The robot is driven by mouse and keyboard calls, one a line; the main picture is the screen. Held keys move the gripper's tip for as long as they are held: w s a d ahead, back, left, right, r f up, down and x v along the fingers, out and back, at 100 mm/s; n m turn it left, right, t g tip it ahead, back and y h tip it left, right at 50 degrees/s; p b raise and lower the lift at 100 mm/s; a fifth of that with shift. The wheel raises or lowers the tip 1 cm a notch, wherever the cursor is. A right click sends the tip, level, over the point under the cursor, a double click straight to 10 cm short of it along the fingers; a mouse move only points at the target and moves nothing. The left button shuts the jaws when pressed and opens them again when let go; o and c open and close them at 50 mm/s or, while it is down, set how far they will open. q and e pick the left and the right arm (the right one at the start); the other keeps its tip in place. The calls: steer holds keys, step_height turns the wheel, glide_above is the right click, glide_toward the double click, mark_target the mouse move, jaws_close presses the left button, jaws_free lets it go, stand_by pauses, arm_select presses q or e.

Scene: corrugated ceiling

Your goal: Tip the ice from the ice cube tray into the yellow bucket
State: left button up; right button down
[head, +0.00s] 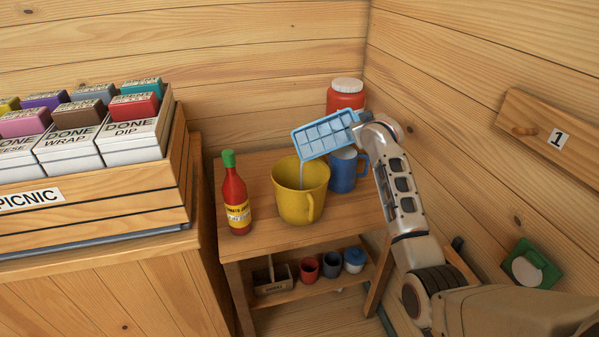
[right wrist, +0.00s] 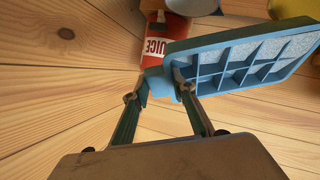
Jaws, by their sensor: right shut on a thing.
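The light blue ice cube tray (head: 326,136) is held tilted above the yellow bucket (head: 299,205), its left end lower. A thin pale streak runs from the tray's low corner down into the bucket. My right gripper (head: 366,124) is shut on the tray's right end. In the right wrist view the gripper (right wrist: 163,90) grips the tray's tab, and the tray (right wrist: 230,62) shows white, frosty cells along the far row and plain blue ones nearer. The bucket stands upright with its handle at the front right; its inside bottom is hidden. My left gripper is out of view.
A blue mug (head: 342,172) stands right of the bucket, a red jar (head: 346,95) behind, and a red sauce bottle (head: 236,200) left on the small wooden table (head: 262,239). A wooden picnic crate (head: 110,207) is at left; wooden walls close off the back and right.

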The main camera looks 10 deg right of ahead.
steer(key=shift+s+d+r, duration=0.1)
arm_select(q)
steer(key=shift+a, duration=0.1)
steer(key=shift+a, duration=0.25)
arm_select(e)
steer(key=shift+r, duration=0.1)
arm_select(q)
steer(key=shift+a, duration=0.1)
arm_select(e)
steer(key=shift+s+a, duration=0.15)
steer(key=shift+a, duration=0.05)
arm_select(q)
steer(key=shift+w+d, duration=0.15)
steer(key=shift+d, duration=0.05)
arm_select(e)
steer(key=shift+s+r+t, duration=0.1)
steer(key=shift+r+t, duration=0.05)
steer(key=shift+t, duration=0.15)
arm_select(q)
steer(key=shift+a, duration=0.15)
arm_select(e)
steer(key=shift+s+h, duration=0.15)
steer(key=shift+h, duration=0.15)
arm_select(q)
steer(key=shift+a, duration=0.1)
